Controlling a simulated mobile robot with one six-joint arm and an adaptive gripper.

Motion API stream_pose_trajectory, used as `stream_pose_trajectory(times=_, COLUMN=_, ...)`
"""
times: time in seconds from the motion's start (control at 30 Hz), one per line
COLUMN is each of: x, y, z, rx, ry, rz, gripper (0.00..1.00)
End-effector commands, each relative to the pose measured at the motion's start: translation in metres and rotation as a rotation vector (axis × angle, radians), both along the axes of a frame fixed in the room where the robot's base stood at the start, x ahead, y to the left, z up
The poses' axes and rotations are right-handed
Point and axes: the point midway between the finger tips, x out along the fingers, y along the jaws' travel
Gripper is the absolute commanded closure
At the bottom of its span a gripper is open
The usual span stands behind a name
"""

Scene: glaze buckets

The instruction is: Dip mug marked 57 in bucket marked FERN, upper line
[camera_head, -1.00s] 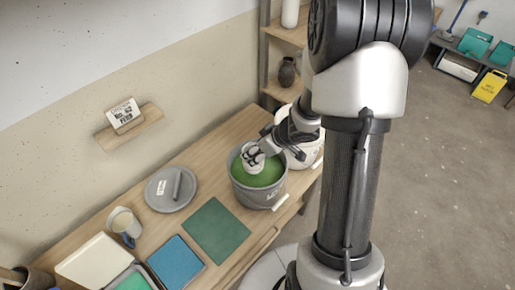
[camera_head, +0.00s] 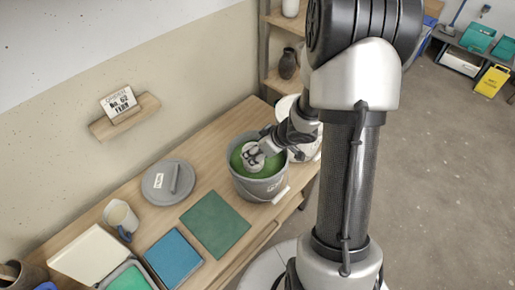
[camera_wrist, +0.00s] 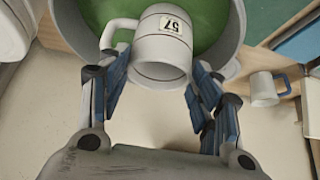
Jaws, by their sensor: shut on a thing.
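The white mug marked 57 (camera_wrist: 160,48) is in my gripper (camera_wrist: 160,85), whose fingers close on both sides of it. Its label, handle and dark lines around the body show in the wrist view. In the head view the mug (camera_head: 251,157) is within the rim of a grey bucket (camera_head: 262,190) of green glaze (camera_head: 268,168). My gripper (camera_head: 264,149) reaches in from the upper right. The bucket's marking is too small to read. I cannot tell how deep the mug is in the glaze, or whether it touches it.
A second, pale bucket (camera_head: 291,108) stands behind, partly hidden by my arm. A grey lid (camera_head: 160,191), a green mat (camera_head: 215,224), a blue tile (camera_head: 174,258) and a blue-handled mug (camera_head: 121,214) are on the bench. A sign (camera_head: 119,102) stands on a wall shelf.

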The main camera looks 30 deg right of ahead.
Motion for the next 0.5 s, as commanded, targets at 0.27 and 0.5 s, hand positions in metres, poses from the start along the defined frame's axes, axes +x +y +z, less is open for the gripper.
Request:
stream_pose_trajectory(times=0.27, x=0.0, y=0.0, z=-0.027, rx=0.001, ry=-0.001, rz=-0.001, gripper=0.92)
stream_pose_trajectory(times=0.5, x=0.0, y=0.0, z=-0.032, rx=0.0, ry=-0.001, rz=0.0, gripper=0.92)
